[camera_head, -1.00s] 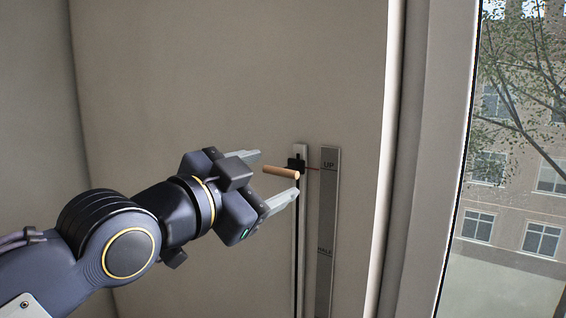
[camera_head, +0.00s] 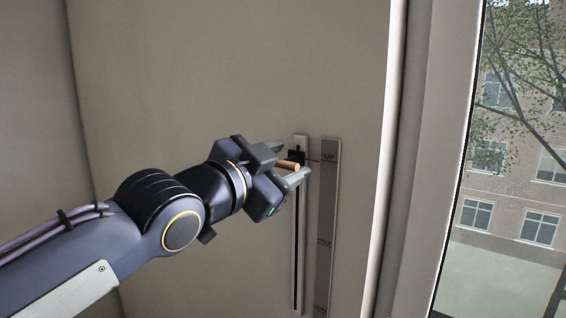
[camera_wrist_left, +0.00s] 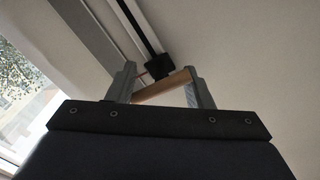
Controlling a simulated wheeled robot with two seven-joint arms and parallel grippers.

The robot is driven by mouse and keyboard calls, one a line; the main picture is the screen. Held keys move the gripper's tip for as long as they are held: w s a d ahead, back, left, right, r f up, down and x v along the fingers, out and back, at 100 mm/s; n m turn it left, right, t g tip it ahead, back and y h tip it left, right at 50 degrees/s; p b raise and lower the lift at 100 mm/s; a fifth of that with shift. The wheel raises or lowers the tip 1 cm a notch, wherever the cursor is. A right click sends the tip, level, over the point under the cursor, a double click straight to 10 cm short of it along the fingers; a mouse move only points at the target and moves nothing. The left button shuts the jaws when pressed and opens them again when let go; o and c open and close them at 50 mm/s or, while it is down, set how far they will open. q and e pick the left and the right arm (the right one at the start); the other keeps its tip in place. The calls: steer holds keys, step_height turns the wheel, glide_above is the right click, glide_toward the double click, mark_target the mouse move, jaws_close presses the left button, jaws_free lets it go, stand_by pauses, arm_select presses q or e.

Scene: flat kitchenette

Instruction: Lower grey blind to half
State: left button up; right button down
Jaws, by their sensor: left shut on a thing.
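A wooden handle (camera_head: 289,165) sticks out from a black slider (camera_head: 297,155) near the top of a vertical rail (camera_head: 297,260) on the wall. The scale plate (camera_head: 326,205) beside the rail is marked UP and, lower, HALF. A thin red pointer reaches from the slider to the UP mark. My left gripper (camera_head: 294,160) is shut on the handle. In the left wrist view the handle (camera_wrist_left: 163,87) spans between the two fingers, with the slider (camera_wrist_left: 158,64) just beyond. My right gripper is out of view. No blind fabric shows in the visible part of the window.
The window (camera_head: 515,190) with its pale frame (camera_head: 425,150) is at the right, with a tree and a building outside. The wall (camera_head: 220,80) around the rail is bare. The space in front of the rail below the gripper looks clear.

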arm_select(q)
steer(key=shift+c, duration=1.3)
step_height(320, 180, down, 15)
steer(key=b, duration=1.4)
steer(key=shift+f+b, duration=0.2)
steer(key=shift+b, duration=0.15)
steer(key=shift+c, duration=0.2)
steer(key=shift+r, duration=0.15)
steer(key=o, duration=1.3)
steer(key=v, duration=0.8)
